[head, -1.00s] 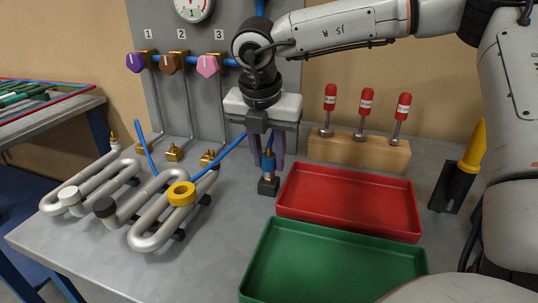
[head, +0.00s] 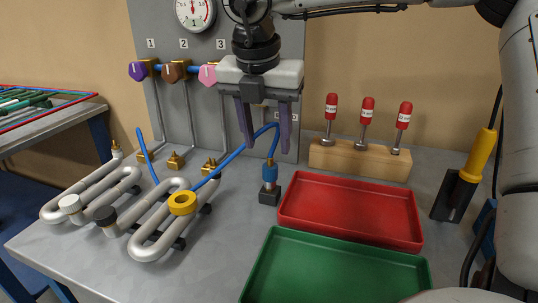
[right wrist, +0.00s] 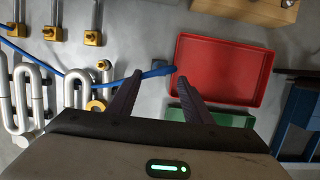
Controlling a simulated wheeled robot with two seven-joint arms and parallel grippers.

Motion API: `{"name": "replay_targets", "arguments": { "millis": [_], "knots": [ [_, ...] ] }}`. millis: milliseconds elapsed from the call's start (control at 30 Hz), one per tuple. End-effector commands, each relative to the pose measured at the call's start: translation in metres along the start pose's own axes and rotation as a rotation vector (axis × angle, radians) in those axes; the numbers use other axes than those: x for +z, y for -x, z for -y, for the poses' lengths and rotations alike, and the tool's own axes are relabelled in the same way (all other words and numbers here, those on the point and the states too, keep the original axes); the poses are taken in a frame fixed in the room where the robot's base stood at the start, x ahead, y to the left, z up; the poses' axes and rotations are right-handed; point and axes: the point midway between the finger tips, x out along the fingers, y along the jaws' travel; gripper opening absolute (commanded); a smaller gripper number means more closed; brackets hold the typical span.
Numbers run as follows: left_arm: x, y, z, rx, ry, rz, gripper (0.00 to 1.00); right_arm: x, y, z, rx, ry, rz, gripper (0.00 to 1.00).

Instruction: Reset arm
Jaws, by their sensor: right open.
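My right gripper (head: 266,148) is open and empty, raised above the table in front of the grey panel. Below it, a blue hose fitting (head: 269,173) stands upright in a small dark block (head: 269,194). The fitting's blue hose (head: 238,152) arches up and runs left to the coils. In the right wrist view, my right gripper's fingers (right wrist: 158,88) are spread apart, with the blue fitting (right wrist: 158,69) showing between and beyond them. My left gripper is not in view.
Serpentine metal coils (head: 150,240) with white, black and yellow caps lie at left. A red tray (head: 350,240) and a green tray (head: 255,290) lie at right. Red-handled tools stand in a wooden block (head: 340,160) behind. A yellow-handled tool (head: 478,155) stands at far right.

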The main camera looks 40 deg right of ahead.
Motion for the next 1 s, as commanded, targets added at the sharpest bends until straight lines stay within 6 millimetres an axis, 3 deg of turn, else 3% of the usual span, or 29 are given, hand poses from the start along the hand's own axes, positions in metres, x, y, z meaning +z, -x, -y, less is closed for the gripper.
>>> {"name": "replay_targets", "arguments": {
  "millis": [200,600,767,1000],
  "knots": [
    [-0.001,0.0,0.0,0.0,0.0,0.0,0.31,0.0,0.022,0.0,0.0,0.0,0.001,0.46],
    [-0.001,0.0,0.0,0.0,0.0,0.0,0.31,0.0,0.022,0.0,-0.001,0.0,-0.001,0.46],
    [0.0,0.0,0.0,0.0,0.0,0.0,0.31,0.0,0.009,0.001,-0.004,0.001,-0.003,0.46],
    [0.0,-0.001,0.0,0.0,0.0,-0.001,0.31,0.0,-0.035,0.001,-0.004,0.0,-0.004,0.46]
  ]
}}
